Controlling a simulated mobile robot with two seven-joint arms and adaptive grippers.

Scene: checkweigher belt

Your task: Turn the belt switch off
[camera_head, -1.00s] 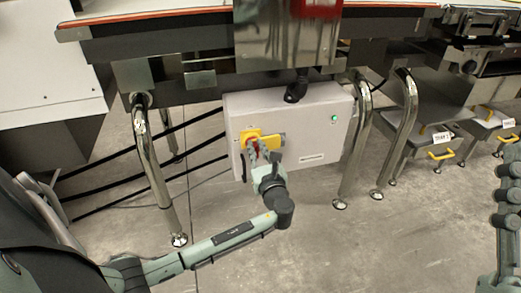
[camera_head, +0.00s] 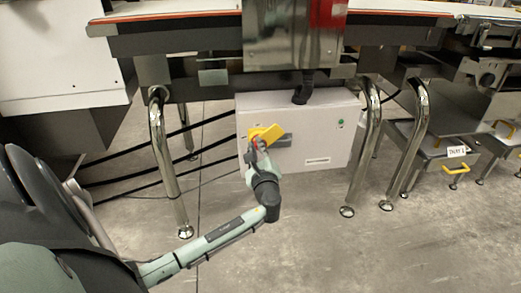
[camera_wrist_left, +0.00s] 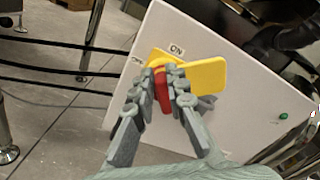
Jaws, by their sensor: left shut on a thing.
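The belt switch is on the front of a light grey control box (camera_head: 310,152) under the conveyor. It has a yellow plate (camera_head: 268,133) and a red handle (camera_wrist_left: 162,92). In the wrist view the yellow plate (camera_wrist_left: 205,75) lies tilted, with an "ON" label (camera_wrist_left: 177,49) above it and another small label, too small to read, at its left. My left gripper (camera_head: 257,148) is at the switch. In the wrist view its fingers (camera_wrist_left: 165,84) are shut on the red handle and hide part of it. My right gripper is not in view.
A green lamp (camera_head: 340,123) sits on the box's right side. Shiny metal legs (camera_head: 168,165) stand left and right of the box. Dark cables run low at the left. The conveyor frame hangs above. The floor (camera_head: 320,245) in front is clear.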

